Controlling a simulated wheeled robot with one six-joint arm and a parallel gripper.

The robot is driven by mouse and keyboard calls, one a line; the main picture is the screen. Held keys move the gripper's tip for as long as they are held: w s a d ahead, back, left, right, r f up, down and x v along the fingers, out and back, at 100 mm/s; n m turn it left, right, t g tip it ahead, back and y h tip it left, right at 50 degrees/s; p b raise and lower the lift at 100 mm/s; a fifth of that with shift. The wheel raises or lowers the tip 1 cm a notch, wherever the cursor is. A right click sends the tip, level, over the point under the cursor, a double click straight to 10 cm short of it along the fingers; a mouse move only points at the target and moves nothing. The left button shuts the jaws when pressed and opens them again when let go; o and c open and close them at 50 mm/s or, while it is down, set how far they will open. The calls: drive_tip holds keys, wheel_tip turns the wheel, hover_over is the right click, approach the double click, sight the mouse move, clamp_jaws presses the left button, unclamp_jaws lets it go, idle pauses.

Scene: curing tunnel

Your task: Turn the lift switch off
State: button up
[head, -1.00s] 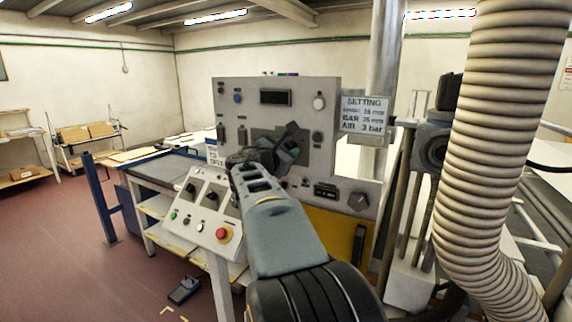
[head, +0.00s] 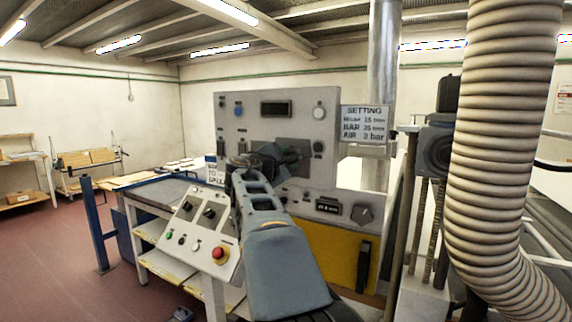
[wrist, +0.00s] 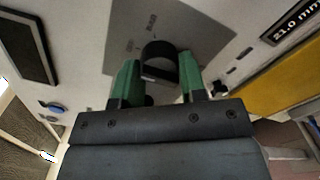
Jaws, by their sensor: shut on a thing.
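A black switch handle (wrist: 159,52) stands out from a dark grey plate (wrist: 205,30) in the wrist view. Small lettering beside it is too small to read. My gripper (wrist: 160,76) has one green finger on each side of the handle and is shut on it. In the head view, my gripper (head: 272,158) is at the dark plate (head: 296,148) in the middle of the grey control panel (head: 225,112). My arm and gripper hide the handle there.
A sloped console (head: 174,232) with knobs and a red button (head: 220,252) stands left of my arm. A setting sign (head: 364,125) is right of the panel. A ribbed hose (head: 490,150) fills the right side. Open floor (head: 60,270) lies at the left.

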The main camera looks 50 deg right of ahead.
idle(0.3)
drive_tip(key=o, duration=0.9)
drive_tip(key=shift+a, duration=0.1)
drive_tip(key=b+v, duration=0.2)
drive_tip(key=v, duration=1.1)
drive_tip(key=shift+s+a, duration=0.1)
drive_tip(key=shift+a, duration=0.25)
